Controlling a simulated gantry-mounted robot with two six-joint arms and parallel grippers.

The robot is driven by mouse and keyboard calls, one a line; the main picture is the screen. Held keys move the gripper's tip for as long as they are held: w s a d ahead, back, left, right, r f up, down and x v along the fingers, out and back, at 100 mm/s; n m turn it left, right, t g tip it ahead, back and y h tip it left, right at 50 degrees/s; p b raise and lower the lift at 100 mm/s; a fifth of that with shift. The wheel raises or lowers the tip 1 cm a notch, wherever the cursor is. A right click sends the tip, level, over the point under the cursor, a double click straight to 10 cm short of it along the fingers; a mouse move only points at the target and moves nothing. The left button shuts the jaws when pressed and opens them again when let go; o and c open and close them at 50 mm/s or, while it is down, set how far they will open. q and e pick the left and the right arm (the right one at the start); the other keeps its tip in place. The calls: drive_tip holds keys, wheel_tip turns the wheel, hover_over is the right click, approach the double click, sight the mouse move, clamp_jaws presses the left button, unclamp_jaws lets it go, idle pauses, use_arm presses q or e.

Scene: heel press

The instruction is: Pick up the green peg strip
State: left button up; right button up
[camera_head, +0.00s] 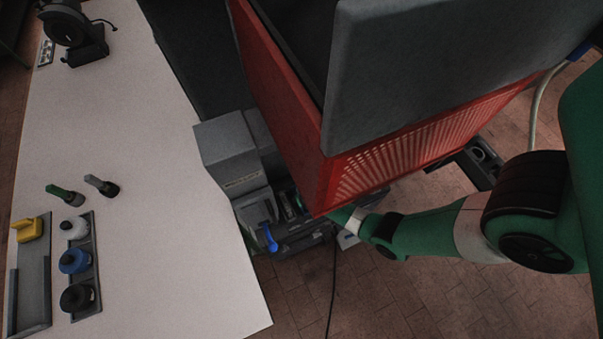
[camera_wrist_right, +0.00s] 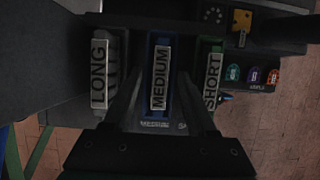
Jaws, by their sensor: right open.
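In the right wrist view, three labelled strips sit side by side in a dark holder. The green peg strip (camera_wrist_right: 211,48) has the SHORT label and is on the right. The blue strip (camera_wrist_right: 160,42) with the MEDIUM label is in the middle, and the grey strip (camera_wrist_right: 103,40) with the LONG label is on the left. My right gripper (camera_wrist_right: 160,88) is open, its fingers on either side of the blue strip, with the green strip beyond the right finger. I cannot tell its height above them. In the head view the red guard hides its fingers. My left gripper is not in view.
The red perforated guard (camera_head: 400,160) and a grey panel (camera_head: 430,70) stand over the machine. A blue lever (camera_head: 270,238) is at its front. The white table (camera_head: 150,130) holds bottles (camera_head: 74,260), two brushes (camera_head: 65,194) and a yellow part (camera_head: 29,229); its middle is clear.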

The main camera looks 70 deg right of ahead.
drive_tip(key=shift+c, duration=0.3)
clamp_jaws()
idle(1.3)
